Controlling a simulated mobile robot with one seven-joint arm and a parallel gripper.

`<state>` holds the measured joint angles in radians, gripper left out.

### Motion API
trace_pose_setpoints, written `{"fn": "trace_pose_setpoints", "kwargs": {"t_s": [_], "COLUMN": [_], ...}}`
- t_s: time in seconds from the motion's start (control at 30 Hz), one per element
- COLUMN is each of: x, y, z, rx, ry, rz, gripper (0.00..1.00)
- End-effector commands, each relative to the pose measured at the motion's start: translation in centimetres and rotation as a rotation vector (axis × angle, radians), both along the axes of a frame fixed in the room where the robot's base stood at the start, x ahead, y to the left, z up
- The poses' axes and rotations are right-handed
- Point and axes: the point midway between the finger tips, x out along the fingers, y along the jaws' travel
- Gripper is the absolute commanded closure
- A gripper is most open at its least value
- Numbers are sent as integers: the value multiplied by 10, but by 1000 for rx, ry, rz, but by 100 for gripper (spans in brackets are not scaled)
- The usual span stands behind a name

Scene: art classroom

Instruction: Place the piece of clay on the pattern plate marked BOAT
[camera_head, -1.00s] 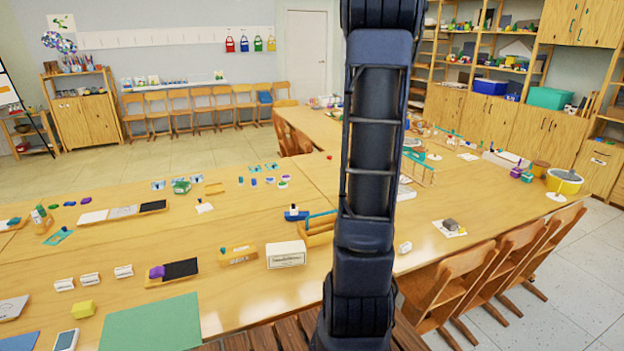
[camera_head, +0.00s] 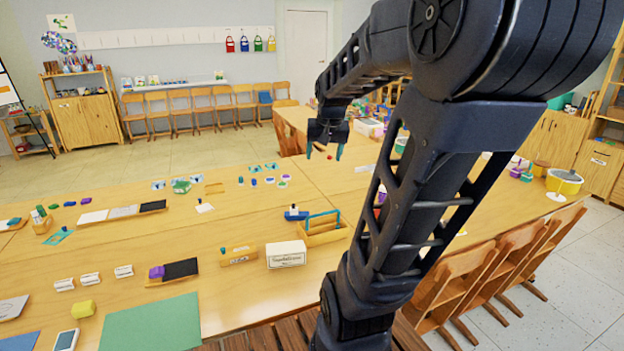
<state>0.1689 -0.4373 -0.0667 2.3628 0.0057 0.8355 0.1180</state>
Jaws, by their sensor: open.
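My gripper (camera_head: 324,152) is raised above the far part of the long table, right of centre. It points down, its two teal-tipped fingers apart, with nothing between them. I cannot tell for sure which thing is the clay. A yellow lump-like block (camera_head: 83,309) lies at the front left of the table, left of a green mat. No marking BOAT can be read at this size. Small white labelled pieces (camera_head: 90,279) stand in a row behind the yellow block. Flat light plates (camera_head: 92,217) lie in a long tray farther back. A small blue boat-like object (camera_head: 296,213) stands mid-table.
A white box (camera_head: 286,254), a wooden carrier (camera_head: 325,232) with a blue handle and a dark tray (camera_head: 181,269) with a purple block stand mid-table. The green mat (camera_head: 152,323) lies bare in front. Chairs (camera_head: 508,262) line the right side. My arm hides much of the right table.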

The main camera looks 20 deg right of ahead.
Motion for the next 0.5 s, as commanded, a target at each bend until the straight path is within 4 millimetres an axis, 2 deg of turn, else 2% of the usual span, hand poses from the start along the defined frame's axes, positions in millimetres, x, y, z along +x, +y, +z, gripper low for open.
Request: {"fn": "trace_pose_setpoints", "kwargs": {"t_s": [0.2,0.5], "x": [-39,-92], "y": [36,74], "z": [2,-4], "rx": [-23,-60], "ry": [-7,-13], "rz": [115,263], "gripper": [31,31]}}
